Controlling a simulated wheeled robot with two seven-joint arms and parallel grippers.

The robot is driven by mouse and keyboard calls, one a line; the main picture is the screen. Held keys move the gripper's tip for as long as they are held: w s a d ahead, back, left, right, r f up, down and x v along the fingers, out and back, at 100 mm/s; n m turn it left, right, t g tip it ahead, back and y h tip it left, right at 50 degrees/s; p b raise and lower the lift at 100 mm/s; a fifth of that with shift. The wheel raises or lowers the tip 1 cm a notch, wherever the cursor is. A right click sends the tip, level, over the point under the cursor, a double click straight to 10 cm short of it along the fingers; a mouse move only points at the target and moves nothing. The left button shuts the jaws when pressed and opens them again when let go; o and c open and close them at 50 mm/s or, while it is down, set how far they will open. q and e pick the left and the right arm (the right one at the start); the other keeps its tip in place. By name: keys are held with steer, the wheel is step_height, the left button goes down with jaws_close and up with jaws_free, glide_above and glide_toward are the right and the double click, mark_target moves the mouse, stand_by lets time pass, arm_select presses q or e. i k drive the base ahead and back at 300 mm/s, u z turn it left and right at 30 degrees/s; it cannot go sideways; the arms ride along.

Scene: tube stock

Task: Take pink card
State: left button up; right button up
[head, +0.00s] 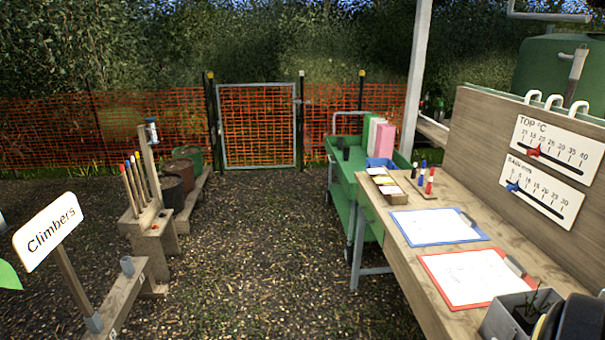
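A pink upright panel (384,141) stands on the green trolley, at the right end of a short row with a white one and a green one; I cannot tell whether it is a card or a folder. A small brown card box (396,198) near the bench's far left corner holds pale and yellowish cards; no pink one can be made out there.
The green trolley (342,172) adjoins the wooden bench (405,263) on the right. The bench carries a blue clipboard (437,227), a red clipboard (470,278), several markers (430,180) and a grey planter (505,318). A "Climbers" sign (48,231) stands left. Middle ground is clear.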

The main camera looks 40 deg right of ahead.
mark_target(393, 190)
steer(key=z, duration=0.25)
steer(key=i, duration=2.2)
steer(key=z, duration=1.3)
steer(key=i, duration=1.7)
steer(key=z, duration=1.1)
